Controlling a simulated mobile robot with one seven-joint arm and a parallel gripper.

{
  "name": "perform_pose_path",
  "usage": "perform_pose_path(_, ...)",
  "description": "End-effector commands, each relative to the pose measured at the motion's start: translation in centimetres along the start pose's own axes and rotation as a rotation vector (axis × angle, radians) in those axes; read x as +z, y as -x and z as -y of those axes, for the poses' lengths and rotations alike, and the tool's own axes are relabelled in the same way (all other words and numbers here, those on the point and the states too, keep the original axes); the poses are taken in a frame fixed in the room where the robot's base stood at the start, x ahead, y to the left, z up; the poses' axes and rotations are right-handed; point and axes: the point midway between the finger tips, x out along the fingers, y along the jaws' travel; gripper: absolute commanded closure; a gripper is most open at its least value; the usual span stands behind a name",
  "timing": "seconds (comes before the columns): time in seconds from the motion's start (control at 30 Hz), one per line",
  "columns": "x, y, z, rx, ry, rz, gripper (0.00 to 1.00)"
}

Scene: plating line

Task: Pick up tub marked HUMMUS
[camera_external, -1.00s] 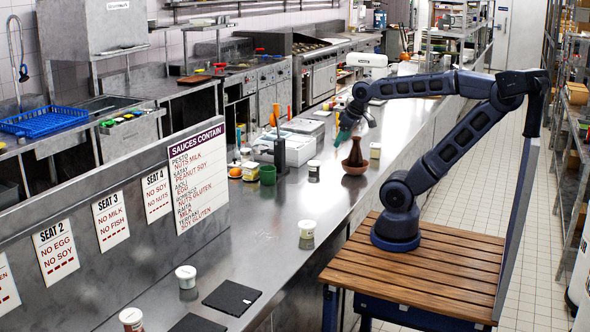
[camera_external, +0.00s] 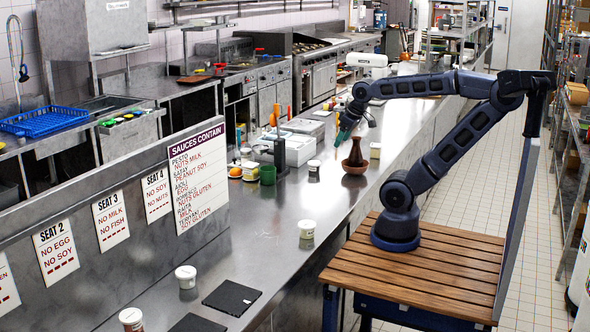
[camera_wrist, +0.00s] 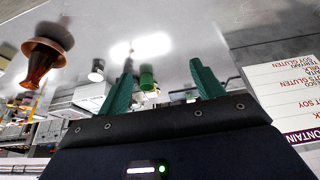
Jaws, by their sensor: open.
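Several small white tubs stand on the steel counter: one at the near left (camera_external: 186,277), one at the bottom edge (camera_external: 131,320), one near the wooden platform (camera_external: 306,229), and one farther back (camera_external: 313,167). Their labels are too small to read, so I cannot tell which is marked HUMMUS. My gripper (camera_external: 345,128) is over the far part of the counter, beyond the tubs near the camera. In the wrist view its green fingers (camera_wrist: 163,85) are spread with nothing held between them. A white tub (camera_wrist: 96,71) shows there, left of the fingers.
A brown vase (camera_external: 355,158) stands close to my gripper. A green cup (camera_external: 267,174), white containers (camera_external: 298,148) and a dark upright holder (camera_external: 280,152) stand behind it. Black flat pads (camera_external: 232,298) lie at the near end. The counter's middle is mostly clear. A sign panel (camera_external: 196,180) borders the left.

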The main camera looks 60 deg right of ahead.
Motion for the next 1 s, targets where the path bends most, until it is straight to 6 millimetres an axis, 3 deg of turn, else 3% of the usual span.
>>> perform_pose_path(0.43, 0.0, 0.0, 0.0, 0.000, 0.000, 0.000, 0.33)
perform_pose_path(0.53, 0.0, 0.0, 0.0, 0.000, 0.000, 0.000, 0.20)
perform_pose_path(0.8, -0.1, 0.0, 0.0, 0.000, -0.002, 0.000, 0.20)
perform_pose_path(1.0, -2.3, -0.4, -1.6, 0.012, -0.069, 0.003, 0.20)
